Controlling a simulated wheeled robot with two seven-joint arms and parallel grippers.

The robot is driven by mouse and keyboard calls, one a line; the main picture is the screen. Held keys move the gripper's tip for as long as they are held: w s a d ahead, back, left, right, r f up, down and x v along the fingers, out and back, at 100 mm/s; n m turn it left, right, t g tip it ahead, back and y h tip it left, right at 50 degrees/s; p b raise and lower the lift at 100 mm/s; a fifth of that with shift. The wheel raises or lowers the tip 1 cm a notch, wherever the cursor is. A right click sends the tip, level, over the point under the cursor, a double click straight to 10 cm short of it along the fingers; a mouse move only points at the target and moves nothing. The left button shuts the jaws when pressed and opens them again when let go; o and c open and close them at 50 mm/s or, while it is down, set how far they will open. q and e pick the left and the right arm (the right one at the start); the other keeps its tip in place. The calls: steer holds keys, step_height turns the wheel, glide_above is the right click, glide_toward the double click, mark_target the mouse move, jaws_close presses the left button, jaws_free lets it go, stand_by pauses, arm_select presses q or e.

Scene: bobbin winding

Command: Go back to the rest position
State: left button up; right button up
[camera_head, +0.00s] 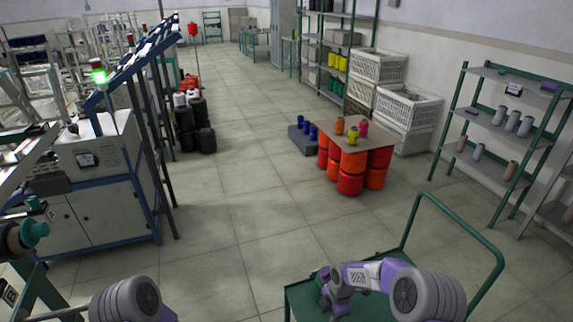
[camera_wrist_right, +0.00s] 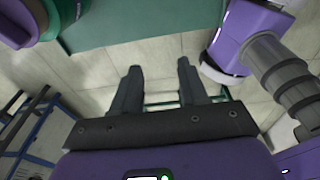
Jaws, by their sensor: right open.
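My right gripper (camera_wrist_right: 158,80) is open, with its two dark fingers apart and nothing between them in the right wrist view. Bare floor shows beyond the fingertips. In the head view my right arm, purple and grey, bends over the green cart (camera_head: 300,300) at the bottom right. Its fingers are not clear there. The cart's green edge also shows at the top of the right wrist view (camera_wrist_right: 140,18). Of my left arm, only a grey and purple part shows at the bottom left of the head view; its gripper is out of view.
The cart's green handle (camera_head: 468,228) rises right of my arm. A white machine (camera_head: 85,165) with a blue frame stands left. A table (camera_head: 378,135) with coloured cones rests on red drums. A shelf (camera_head: 490,118) stands right. The middle floor (camera_head: 220,190) is clear.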

steer(key=s+a+f+m+y, duration=0.1)
steer(key=s+f+m, duration=0.3)
steer(key=s+m, duration=0.8)
steer(key=s+a+f+m+y, duration=0.1)
steer(key=s+a+f+m, duration=0.2)
steer(key=s+m, duration=0.9)
steer(key=shift+s+f+m+t+y, duration=0.4)
steer(key=shift+s+f, duration=0.15)
steer(key=shift+f, duration=0.1)
